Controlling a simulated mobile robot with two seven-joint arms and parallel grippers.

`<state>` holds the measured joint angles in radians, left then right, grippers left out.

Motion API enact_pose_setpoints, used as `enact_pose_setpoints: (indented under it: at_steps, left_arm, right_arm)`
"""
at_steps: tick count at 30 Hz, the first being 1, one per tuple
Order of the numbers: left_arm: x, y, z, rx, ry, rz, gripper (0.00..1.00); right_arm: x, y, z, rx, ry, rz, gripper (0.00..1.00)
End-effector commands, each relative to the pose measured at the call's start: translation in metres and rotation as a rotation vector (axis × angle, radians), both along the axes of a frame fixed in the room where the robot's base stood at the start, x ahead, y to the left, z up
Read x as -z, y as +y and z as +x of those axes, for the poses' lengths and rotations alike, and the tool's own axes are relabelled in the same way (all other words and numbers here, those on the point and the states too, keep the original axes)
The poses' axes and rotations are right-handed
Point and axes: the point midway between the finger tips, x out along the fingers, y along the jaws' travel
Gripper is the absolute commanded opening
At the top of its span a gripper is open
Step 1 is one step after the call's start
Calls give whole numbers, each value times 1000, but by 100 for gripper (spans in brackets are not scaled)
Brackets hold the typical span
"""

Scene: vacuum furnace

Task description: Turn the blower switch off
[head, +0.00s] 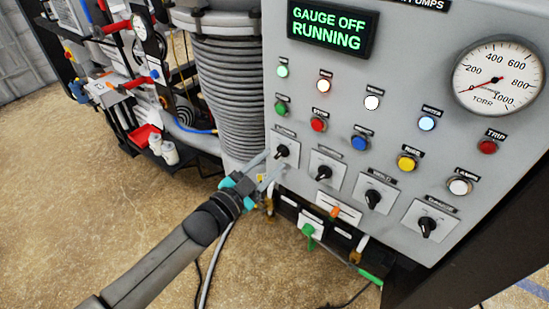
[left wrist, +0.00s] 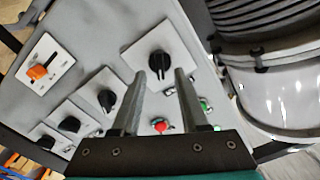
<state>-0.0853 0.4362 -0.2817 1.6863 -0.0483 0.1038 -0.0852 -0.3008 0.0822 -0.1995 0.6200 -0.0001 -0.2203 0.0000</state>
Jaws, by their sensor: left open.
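Several black rotary switches sit in a row on the grey control panel (head: 330,60); their labels are too small to read, so I cannot tell which is marked blower. My left gripper (head: 276,161) is open at the leftmost switch (head: 282,151). In the left wrist view, that switch (left wrist: 160,62) shows between and just beyond the two fingertips (left wrist: 160,75), with its black handle pointing toward the gripper. I cannot tell whether the fingers touch it. The other switches (head: 324,172) (head: 373,198) (head: 427,226) are to its right. My right gripper is not in view.
A green-lit display (head: 331,28) reads "GAUGE OFF RUNNING". Lamps and coloured buttons, such as the red one (head: 318,124), sit above the switches. A dial gauge (head: 497,78) is upper right. An orange lever (head: 335,212) is below. A ribbed hose (head: 230,90) stands left of the panel.

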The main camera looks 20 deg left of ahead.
Motion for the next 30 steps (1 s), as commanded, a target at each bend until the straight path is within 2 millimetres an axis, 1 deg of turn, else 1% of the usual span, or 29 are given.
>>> enact_pose_setpoints:
  at_steps: [1, 6, 17, 20, 29, 30]
  left_arm:
    - [0, -2, 6, -1, 0, -1, 44]
    - [0, -6, 17, -1, 1, -1, 44]
    - [0, -7, 20, -1, 1, -1, 44]
    - [0, -7, 20, -1, 1, -1, 35]
    - [0, -7, 20, -1, 1, 0, 1]
    - [0, -7, 20, -1, 1, -1, 0]
  right_arm:
    - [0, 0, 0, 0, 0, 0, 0]
    - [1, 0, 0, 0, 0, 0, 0]
    - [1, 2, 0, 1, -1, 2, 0]
    - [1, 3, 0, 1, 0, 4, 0]
    - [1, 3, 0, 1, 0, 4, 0]
    - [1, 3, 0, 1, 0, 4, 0]
